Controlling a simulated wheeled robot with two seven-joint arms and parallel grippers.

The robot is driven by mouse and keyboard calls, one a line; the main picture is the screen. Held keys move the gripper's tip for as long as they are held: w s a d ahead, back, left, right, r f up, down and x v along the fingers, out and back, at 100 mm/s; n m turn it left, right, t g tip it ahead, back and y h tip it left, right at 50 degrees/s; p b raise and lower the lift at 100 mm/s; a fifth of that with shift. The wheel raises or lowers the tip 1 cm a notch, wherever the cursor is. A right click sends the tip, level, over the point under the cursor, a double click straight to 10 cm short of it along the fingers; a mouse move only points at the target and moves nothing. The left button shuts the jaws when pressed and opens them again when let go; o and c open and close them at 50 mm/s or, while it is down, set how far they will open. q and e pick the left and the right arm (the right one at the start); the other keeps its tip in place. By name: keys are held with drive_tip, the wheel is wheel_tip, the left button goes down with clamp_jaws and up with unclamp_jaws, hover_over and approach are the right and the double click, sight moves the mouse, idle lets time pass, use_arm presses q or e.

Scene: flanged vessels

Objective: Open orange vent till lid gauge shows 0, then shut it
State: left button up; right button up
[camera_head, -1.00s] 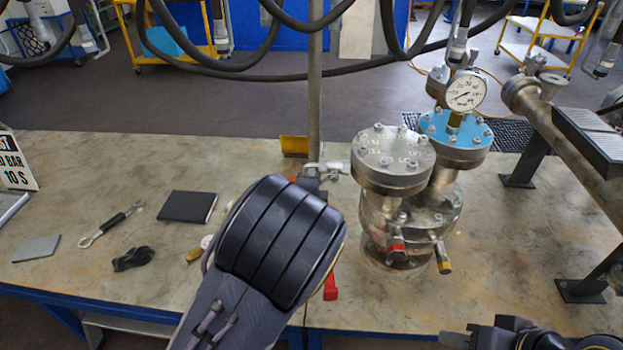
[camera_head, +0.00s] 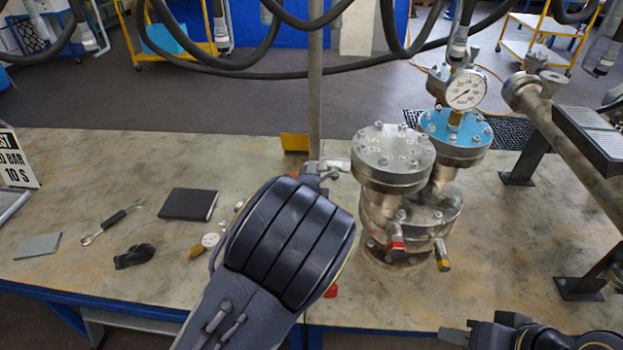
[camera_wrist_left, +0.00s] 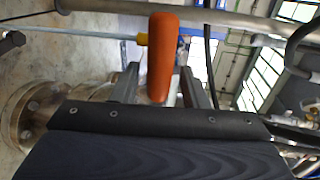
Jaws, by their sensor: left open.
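The lid gauge (camera_head: 465,90) stands on the blue lid (camera_head: 455,126) of the rear vessel. Its needle points to the lower left; the figures are too small to read surely. In the left wrist view the orange vent handle (camera_wrist_left: 163,52) stands between the fingers of my left gripper (camera_wrist_left: 159,82). These fingers are apart; I cannot tell whether either touches the handle. In the head view my left arm hides that gripper and most of the vent. My right gripper (camera_head: 482,334) shows partly at the bottom edge, away from the vessels; its jaw opening is unclear.
A grey-lidded vessel (camera_head: 393,150) with red and yellow-tipped valves stands before the blue lid. A vertical post (camera_head: 315,100) rises behind my left arm. A pipe on stands (camera_head: 565,130) is at right. A wrench (camera_head: 112,221) and black notebook (camera_head: 188,204) lie left.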

use_arm(q)
drive_tip(key=shift+s, duration=0.1)
drive_tip(key=s+r+b, duration=0.1)
drive_tip(key=s, duration=0.6)
drive_tip(key=shift+s+r, duration=0.25)
drive_tip(key=s+a+f+n+g+h, duration=0.35)
drive_tip(key=s+a+n+g, duration=0.3)
drive_tip(key=n, duration=0.35)
drive_tip(key=s+a+r+n+g, duration=0.1)
drive_tip(key=s+a+n, duration=0.1)
drive_tip(key=s, duration=0.6)
drive_tip(key=s+a+r+n+g, duration=0.1)
drive_tip(key=s+a+r+n, duration=0.1)
drive_tip(key=s, duration=0.5)
drive_tip(key=s+a+r+n+g, duration=0.1)
drive_tip(key=s+a+r+n, duration=0.1)
drive_tip(key=s+a+n, duration=0.2)
drive_tip(key=s+n, duration=0.2)
drive_tip(key=s, duration=0.2)
drive_tip(key=shift+s+g, duration=0.35)
